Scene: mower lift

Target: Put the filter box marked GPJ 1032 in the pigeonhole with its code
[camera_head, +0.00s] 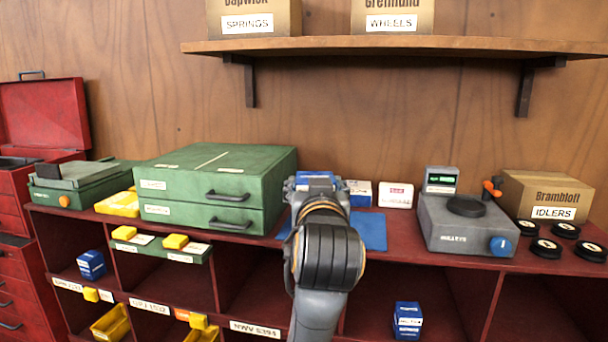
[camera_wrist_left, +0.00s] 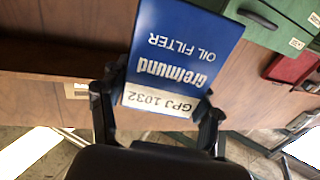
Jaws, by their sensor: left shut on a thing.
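The blue and white filter box marked GPJ 1032 (camera_wrist_left: 180,65) is between the fingers of my left gripper (camera_wrist_left: 158,115) in the left wrist view. Its Greimund OIL FILTER print appears upside down there. In the head view my left gripper (camera_head: 318,190) is over the bench top, largely hidden behind my own wrist; a bit of blue shows beyond it. The pigeonholes are below the bench top. One label (camera_head: 150,306) seems to read GPJ 1032, but it is small; another label (camera_head: 255,329) reads NWV 5391. My right gripper is not in view.
A green drawer cabinet (camera_head: 215,185) stands left of my arm. A blue mat (camera_head: 373,232), small boxes (camera_head: 395,195) and a grey scale (camera_head: 465,225) are to the right. Blue boxes (camera_head: 407,318) and yellow bins (camera_head: 110,323) occupy some pigeonholes. A shelf (camera_head: 400,44) overhangs.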

